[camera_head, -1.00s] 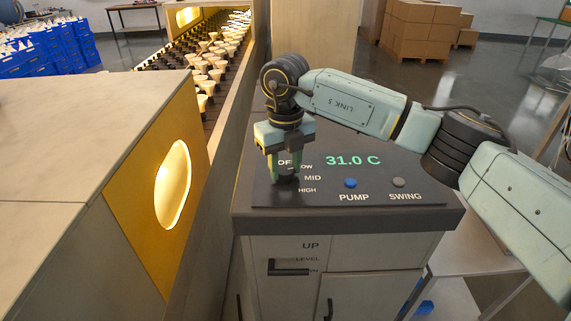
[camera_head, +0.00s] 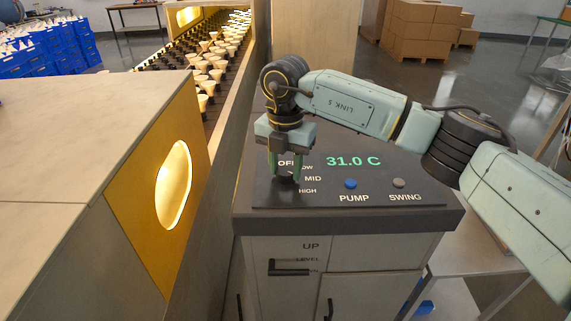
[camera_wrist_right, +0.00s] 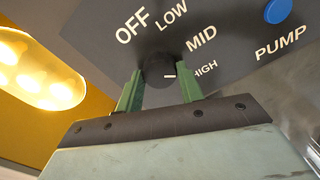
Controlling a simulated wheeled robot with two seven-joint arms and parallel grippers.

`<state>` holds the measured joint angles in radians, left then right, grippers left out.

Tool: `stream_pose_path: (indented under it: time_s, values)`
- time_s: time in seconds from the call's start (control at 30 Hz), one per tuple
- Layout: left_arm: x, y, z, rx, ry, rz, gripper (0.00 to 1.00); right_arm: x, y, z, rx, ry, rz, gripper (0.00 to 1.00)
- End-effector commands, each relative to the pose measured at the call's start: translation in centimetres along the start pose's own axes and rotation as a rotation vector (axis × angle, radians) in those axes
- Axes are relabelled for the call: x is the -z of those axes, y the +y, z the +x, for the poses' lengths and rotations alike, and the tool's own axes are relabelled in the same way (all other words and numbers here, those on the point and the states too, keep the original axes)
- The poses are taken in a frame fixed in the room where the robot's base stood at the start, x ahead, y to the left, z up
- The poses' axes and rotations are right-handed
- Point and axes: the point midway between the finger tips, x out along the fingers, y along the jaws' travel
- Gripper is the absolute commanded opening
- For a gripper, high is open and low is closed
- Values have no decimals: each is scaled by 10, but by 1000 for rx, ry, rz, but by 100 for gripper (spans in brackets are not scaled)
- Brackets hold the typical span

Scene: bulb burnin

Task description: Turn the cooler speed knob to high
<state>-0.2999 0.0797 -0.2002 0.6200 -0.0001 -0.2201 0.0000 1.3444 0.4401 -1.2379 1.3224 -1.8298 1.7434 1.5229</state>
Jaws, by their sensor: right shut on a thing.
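The dark round cooler speed knob (camera_wrist_right: 158,72) sits on the cooler's control panel (camera_head: 330,194), with OFF, LOW, MID and HIGH printed around it. In the right wrist view, its short white mark points right, toward the HIGH label (camera_wrist_right: 205,70). My right gripper (camera_wrist_right: 160,80) is shut on the knob, one green finger on each side. In the head view, the right gripper (camera_head: 286,178) points down at the panel's left part and mostly hides the knob (camera_head: 287,181). My left gripper is not in view.
A blue PUMP button (camera_head: 350,183) and a grey SWING button (camera_head: 399,183) lie right of the knob, below a display (camera_head: 353,161) reading 31.0 C. A lever handle (camera_head: 289,268) is on the cooler's front. A lit yellow-fronted housing (camera_head: 150,190) stands left.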

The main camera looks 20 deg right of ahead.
Motion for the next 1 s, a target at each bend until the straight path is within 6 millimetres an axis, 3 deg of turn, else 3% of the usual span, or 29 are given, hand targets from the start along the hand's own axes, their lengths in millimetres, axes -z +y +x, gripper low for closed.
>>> stream_pose_path:
  time_s: [0.33, 0.9, 0.93, 1.0]
  values:
    - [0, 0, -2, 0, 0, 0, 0, -1, 0, -2, -3, -2, 157, 15]
    - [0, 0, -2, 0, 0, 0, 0, -1, 0, -2, -4, -3, 191, 15]
    - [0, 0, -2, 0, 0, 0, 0, -1, 0, -2, -3, -3, 191, 39]
    - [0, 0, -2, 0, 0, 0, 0, -1, 0, -2, -3, -3, 190, 48]
